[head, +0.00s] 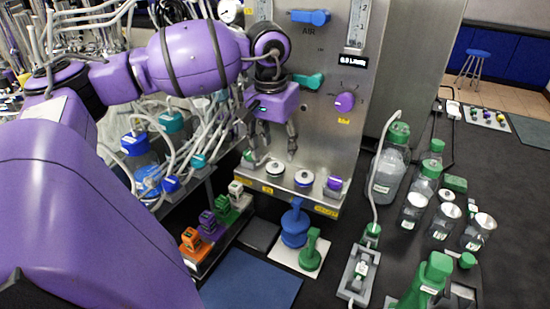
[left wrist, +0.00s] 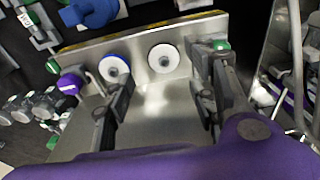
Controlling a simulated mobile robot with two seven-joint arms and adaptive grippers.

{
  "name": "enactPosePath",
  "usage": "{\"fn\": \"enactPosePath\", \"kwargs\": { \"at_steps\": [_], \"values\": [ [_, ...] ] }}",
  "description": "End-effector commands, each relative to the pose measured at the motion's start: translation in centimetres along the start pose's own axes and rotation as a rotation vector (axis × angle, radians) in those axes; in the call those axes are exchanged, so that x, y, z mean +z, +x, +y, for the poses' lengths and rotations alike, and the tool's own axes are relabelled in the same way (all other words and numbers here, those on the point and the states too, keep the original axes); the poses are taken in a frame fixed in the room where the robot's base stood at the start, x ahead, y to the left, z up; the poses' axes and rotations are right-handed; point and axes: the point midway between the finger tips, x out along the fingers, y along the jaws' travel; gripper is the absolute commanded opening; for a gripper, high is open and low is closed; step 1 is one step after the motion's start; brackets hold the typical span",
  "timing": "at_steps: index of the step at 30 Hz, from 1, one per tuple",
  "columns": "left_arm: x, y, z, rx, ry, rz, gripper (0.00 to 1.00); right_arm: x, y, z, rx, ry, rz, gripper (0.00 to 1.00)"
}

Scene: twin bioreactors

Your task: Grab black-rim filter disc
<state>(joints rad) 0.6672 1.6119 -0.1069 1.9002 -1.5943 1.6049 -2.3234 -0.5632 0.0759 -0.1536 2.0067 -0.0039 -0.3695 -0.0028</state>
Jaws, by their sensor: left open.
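The black-rim filter disc (head: 275,170) lies on the steel ledge (head: 260,184) below the panel, white-faced with a dark edge. It also shows in the left wrist view (left wrist: 163,58), between the blue-rim disc and a green-capped part. My left gripper (head: 273,153) is open and empty, pointing down above the ledge near the black-rim disc. In the left wrist view its fingers (left wrist: 160,72) stand apart, with the black-rim disc between and beyond them; contact does not show. My right gripper is not in view.
A blue-rim disc (head: 303,178) sits just right of the black-rim disc, with a purple-capped part (head: 334,184) farther right. A green-capped part (head: 248,158) is on the left. The steel panel (head: 330,135) rises behind. Tubing and bottles (head: 135,145) crowd the left.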

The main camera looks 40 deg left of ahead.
Motion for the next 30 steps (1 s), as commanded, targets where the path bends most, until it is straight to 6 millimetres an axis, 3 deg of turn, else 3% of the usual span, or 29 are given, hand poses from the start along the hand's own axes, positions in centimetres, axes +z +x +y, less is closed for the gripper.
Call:
{"fn": "enactPosePath", "kwargs": {
  "at_steps": [3,9,17,25,30],
  "values": [
    [0.1,2.2,0.0,0.001,0.0,-0.005,0.52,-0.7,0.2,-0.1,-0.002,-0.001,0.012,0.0],
    [0.1,4.7,0.0,0.001,0.0,-0.002,0.52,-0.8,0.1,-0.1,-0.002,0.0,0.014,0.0],
    [0.1,5.1,0.0,0.0,0.0,-0.001,0.52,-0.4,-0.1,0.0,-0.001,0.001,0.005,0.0],
    [0.1,5.1,0.0,0.0,0.0,-0.001,0.2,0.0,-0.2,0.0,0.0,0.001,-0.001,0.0],
    [0.1,5.1,0.0,0.0,0.0,-0.001,0.17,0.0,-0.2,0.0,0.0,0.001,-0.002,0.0]
  ]
}}
